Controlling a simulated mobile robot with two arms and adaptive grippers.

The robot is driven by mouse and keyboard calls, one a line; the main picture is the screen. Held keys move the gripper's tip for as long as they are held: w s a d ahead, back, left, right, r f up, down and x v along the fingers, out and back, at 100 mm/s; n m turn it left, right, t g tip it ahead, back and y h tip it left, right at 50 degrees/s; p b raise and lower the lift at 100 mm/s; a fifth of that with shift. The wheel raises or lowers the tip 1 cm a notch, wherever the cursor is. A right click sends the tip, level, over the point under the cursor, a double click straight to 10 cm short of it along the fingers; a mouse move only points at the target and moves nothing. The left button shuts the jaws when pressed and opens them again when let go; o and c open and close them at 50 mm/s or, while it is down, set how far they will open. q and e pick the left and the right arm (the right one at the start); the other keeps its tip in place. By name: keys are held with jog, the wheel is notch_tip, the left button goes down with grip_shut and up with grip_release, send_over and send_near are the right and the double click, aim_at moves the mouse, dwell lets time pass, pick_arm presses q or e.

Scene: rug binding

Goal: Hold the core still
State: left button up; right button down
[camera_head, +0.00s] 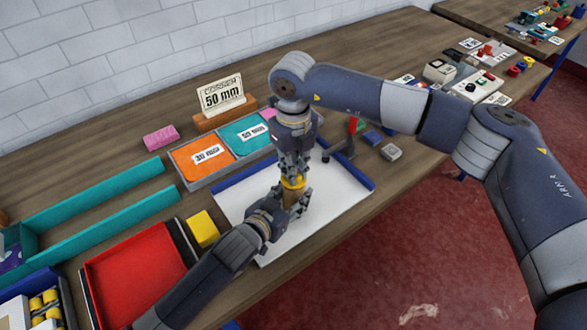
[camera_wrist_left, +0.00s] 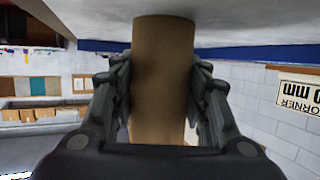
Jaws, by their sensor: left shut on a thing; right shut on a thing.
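The core is a plain brown tube; in the left wrist view the core (camera_wrist_left: 163,75) stands between both fingers of my left gripper (camera_wrist_left: 163,95). In the head view my left gripper (camera_head: 290,204) is shut on it, low over the white tray (camera_head: 335,205), and the fingers hide most of the core. My right gripper (camera_head: 294,170) comes down from above, shut on a yellow piece (camera_head: 293,183) directly over the core. Whether the yellow piece touches the core is hidden by the fingers.
The blue-rimmed tray lies on a wooden bench. A red tray (camera_head: 135,275) and yellow block (camera_head: 203,229) are at left. Orange (camera_head: 202,157) and teal (camera_head: 245,134) compartments and a "50 mm" sign (camera_head: 222,95) are behind. A red-topped stand (camera_head: 350,135) is at right.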

jog(key=shift+r, duration=3.8)
pick_arm(q)
jog(key=o, duration=1.4)
jog(key=shift+c, duration=0.2)
jog(key=v, duration=1)
jog(key=shift+s+a, duration=0.1)
jog(key=shift+s, duration=0.15)
jog(key=shift+s+a+r, duration=0.25)
jog(key=shift+s+a, duration=0.1)
jog(key=shift+s, duration=0.25)
